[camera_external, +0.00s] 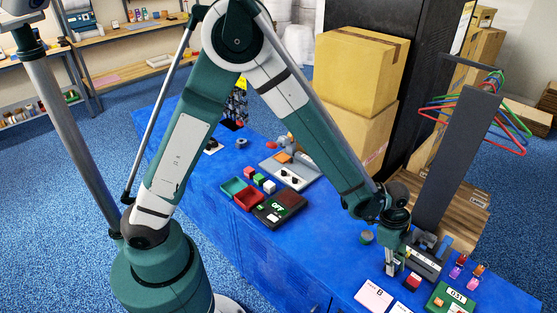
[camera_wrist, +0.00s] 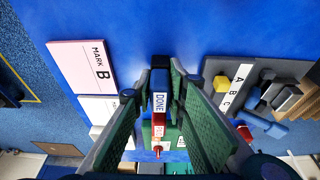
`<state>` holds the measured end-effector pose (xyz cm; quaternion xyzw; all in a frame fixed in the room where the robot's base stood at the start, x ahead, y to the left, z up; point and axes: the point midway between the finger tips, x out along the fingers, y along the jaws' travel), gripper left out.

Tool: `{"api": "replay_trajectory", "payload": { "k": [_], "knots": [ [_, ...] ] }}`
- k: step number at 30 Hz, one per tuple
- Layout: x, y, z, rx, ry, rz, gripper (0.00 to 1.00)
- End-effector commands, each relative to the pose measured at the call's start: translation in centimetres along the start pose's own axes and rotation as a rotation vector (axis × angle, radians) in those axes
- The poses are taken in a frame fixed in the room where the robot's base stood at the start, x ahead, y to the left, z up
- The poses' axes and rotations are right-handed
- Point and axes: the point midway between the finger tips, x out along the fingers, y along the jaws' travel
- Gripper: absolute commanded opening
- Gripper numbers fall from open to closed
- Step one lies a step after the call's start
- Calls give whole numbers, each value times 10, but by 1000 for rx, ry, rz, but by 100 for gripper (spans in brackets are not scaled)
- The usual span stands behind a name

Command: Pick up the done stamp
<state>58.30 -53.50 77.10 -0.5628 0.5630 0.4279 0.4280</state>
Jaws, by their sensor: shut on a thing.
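The done stamp (camera_wrist: 160,104) shows in the wrist view as an upright narrow block with a blue top, a white label reading DONE and a red part below. My gripper (camera_wrist: 160,112) has its green-padded fingers on both sides of it and is shut on it. In the external view my gripper (camera_external: 393,266) is low over the front right of the blue table, and the stamp is too small there to make out clearly. Whether the stamp still touches the table cannot be told.
A pink MARK B card (camera_wrist: 84,65) and a white card (camera_wrist: 99,108) lie left of the fingers. A grey tray (camera_wrist: 216,66) marked A B C with several pieces is at right. A green 031 board (camera_external: 440,301) and small bottles (camera_external: 457,267) stand nearby.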

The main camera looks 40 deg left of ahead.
Motion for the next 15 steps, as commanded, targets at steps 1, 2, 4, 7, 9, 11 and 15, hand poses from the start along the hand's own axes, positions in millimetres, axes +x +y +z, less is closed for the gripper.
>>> {"api": "replay_trajectory", "payload": {
  "k": [1, 2, 4, 7, 9, 11, 15],
  "knots": [
    [-5, 0, -1, 0, 0, 0, 3],
    [-8, 0, -2, 0, 0, 0, 3],
    [-16, 0, -4, 0, 0, 0, 3],
    [-29, 0, -8, 0, 0, 0, 3],
    [-39, 0, -11, 0, 0, 0, 3],
    [-48, 0, -13, 0, 0, 0, 3],
    [-67, 0, -18, 0, 0, 0, 3]
  ]
}}
